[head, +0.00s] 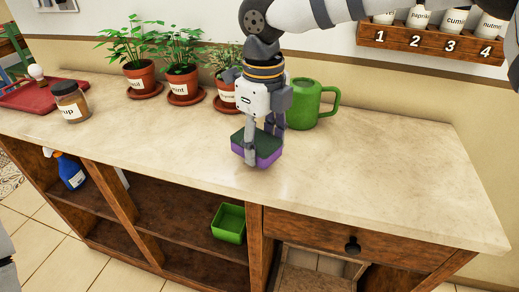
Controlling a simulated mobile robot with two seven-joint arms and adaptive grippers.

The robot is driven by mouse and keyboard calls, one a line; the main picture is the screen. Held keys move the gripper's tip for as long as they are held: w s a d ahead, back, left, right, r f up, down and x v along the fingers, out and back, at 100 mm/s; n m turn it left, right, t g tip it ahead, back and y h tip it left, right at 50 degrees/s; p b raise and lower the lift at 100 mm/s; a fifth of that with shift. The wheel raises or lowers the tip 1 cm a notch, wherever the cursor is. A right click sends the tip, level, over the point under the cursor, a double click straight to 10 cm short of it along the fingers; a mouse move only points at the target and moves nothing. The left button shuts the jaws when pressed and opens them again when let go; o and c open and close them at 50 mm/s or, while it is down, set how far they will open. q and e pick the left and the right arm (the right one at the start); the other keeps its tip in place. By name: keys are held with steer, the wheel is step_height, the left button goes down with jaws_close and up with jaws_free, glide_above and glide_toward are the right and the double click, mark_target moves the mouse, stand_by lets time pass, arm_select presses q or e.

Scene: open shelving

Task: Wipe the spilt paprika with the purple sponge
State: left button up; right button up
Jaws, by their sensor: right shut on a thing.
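My right gripper (263,143) comes down from above and is shut on the sponge, one finger on each side. I cannot tell whether the sponge's underside touches the worktop. I see no clear red spill on the worktop; part of the surface is hidden behind the gripper and sponge. My left gripper is not in view.
Behind the gripper stand a green mug (304,105) and several potted herbs (184,84). A labelled jar (71,102) and a red tray (28,94) are at the left. A spice rack (430,42) hangs above. The worktop's right side is clear.

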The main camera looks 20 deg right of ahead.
steer(key=shift+w+r, duration=0.1)
steer(key=shift+r, duration=0.4)
steer(key=shift+a+r, duration=0.1)
steer(key=shift+r, duration=1.9)
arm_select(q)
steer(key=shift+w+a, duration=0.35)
